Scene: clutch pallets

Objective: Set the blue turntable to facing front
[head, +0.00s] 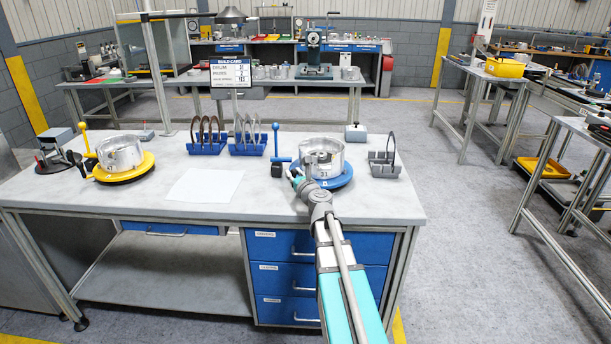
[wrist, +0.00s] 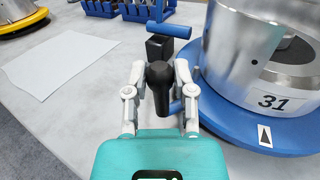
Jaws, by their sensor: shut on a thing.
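The blue turntable (head: 343,181) is on the right part of the near bench, with a silver housing (head: 327,152) marked 31 on it. In the wrist view the turntable (wrist: 228,122) fills the right side; a white tag with a black arrow (wrist: 265,136) is on its rim, below the 31 label. My gripper (head: 299,180) is at the turntable's left front side. In the wrist view its fingers (wrist: 159,88) are closed around a black knob (wrist: 159,82). A blue stub shows between the knob and the rim; their join is partly hidden.
A blue lever on a black block (head: 276,143) stands just left of the turntable. Blue racks (head: 207,147) and a grey rack (head: 384,168) stand nearby. A yellow turntable (head: 128,173) is at the left. White paper (head: 205,185) lies on clear bench.

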